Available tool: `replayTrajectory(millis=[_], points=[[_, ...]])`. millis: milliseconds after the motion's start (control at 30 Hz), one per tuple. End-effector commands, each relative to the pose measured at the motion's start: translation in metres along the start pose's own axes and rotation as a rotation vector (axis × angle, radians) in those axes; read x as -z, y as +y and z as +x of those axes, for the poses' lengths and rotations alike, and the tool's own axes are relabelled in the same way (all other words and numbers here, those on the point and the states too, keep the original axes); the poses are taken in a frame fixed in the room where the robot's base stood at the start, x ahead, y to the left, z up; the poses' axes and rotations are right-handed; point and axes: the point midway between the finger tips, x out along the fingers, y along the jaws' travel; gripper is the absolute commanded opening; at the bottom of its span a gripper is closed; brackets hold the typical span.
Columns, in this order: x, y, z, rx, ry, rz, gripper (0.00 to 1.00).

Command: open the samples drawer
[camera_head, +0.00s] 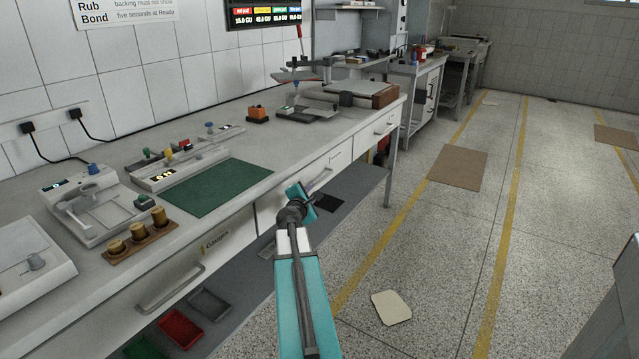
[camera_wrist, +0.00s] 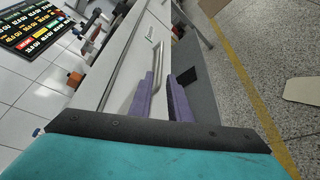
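The bench front has a left drawer (camera_head: 228,243) with a yellow label and bar handle, a middle drawer (camera_head: 341,157) and a right drawer (camera_head: 368,137). All look shut. I cannot read surely which label says samples. My gripper (camera_head: 303,196) is in front of the middle drawer in the head view, near its bar handle (camera_head: 322,180). In the wrist view, my gripper's two purple fingers (camera_wrist: 161,80) are apart, and a bar handle (camera_wrist: 159,72) appears between them. I cannot tell whether they touch it. A small label (camera_wrist: 151,33) shows beyond the handle, too small to read.
The bench top holds a green mat (camera_head: 216,187), instruments and a wooden rack (camera_head: 140,243). Below is a shelf (camera_head: 237,290) with a red tray (camera_head: 181,328) and a grey tray (camera_head: 209,304). The speckled floor to the right is mostly clear, with a pale sheet (camera_head: 391,308) on it.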

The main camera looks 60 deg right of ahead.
Motion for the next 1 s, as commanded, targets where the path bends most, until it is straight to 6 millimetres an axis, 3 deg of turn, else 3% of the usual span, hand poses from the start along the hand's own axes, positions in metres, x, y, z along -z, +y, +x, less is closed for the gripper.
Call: replayTrajectory(millis=[1000], points=[[0.0,-0.001,0.093,0.001,-0.001,0.0,0.17]])
